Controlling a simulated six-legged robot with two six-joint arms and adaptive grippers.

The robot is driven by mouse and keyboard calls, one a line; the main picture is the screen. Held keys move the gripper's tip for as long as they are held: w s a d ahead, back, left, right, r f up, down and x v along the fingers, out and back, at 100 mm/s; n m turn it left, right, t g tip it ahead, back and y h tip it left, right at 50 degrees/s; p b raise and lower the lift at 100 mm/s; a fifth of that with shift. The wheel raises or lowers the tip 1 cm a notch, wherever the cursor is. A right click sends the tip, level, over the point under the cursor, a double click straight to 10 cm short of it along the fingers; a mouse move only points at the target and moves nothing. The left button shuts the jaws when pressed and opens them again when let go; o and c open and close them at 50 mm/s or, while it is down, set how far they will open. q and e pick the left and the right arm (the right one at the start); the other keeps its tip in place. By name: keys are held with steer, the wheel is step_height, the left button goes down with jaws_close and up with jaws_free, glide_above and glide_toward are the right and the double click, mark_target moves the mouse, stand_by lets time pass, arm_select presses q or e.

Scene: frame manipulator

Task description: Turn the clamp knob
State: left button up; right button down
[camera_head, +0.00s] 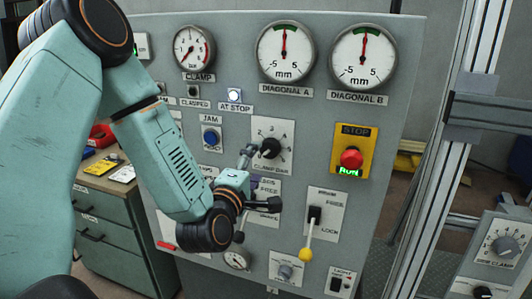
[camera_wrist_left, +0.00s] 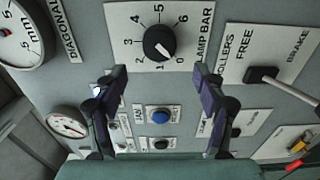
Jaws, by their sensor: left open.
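The clamp bar knob (camera_head: 270,148) is black and round, on a white dial plate on the grey panel. In the left wrist view the knob (camera_wrist_left: 159,42) stands at the top middle, with a dial numbered 0 to 6. Its white mark points toward the low end, near 0 and 1. My left gripper (camera_head: 261,178) is open and empty in front of the panel, just below the knob in the head view. In the left wrist view its two fingers (camera_wrist_left: 160,78) are apart, with the knob beyond and above the gap, not between them. My right gripper is not in view.
A brake lever (camera_head: 311,232) with a yellow tip sticks out at lower right. A red stop button (camera_head: 351,158) on a yellow plate is right of the knob. A blue button (camera_head: 210,137) is to its left. Gauges line the top. A metal frame post (camera_head: 440,150) stands right.

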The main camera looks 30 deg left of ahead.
mark_target(268, 151)
arm_select(q)
steer(key=w, duration=0.5)
steer(key=shift+w+d+r+p, duration=0.1)
steer(key=shift+w+p, duration=0.2)
steer(key=shift+w, duration=0.35)
steer(key=shift+w+a, duration=0.25)
steer(key=shift+a, duration=0.5)
steer(key=shift+w+d, duration=0.1)
steer(key=shift+d, duration=0.15)
steer(key=shift+w+d, duration=0.1)
steer(key=shift+d, duration=0.15)
steer(key=shift+c, duration=1.4)
steer(key=shift+s+a, duration=0.2)
steer(key=shift+a, duration=0.2)
steer(key=c, duration=0.4)
steer(key=shift+d, duration=0.15)
steer(key=c, duration=0.5)
